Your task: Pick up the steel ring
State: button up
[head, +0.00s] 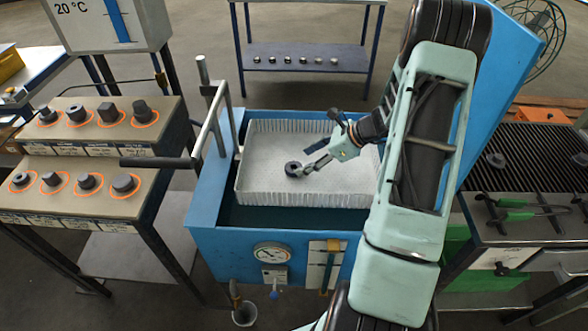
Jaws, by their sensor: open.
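A dark steel ring (293,168) lies flat on the floor of a pale mesh basket (300,198), left of the basket's middle. The basket sits inside a blue tank (212,215). My gripper (317,157) is open and reaches into the basket from the right. Its fingertips are just right of the ring, with the lower finger close to the ring's right edge. I cannot tell whether that finger touches the ring. Nothing shows between the fingers. My arm hides the basket's right end.
A two-step stand (75,207) at the left holds several dark parts in orange circles. A grate table (530,160) with green-handled tongs (515,215) stands at the right. A back shelf (300,57) carries small parts.

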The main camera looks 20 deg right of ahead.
aim_at(291, 168)
jog(key=x, duration=0.5)
jog(key=shift+s, duration=0.2)
jog(key=shift+c, duration=0.2)
jog(key=c, duration=1.5)
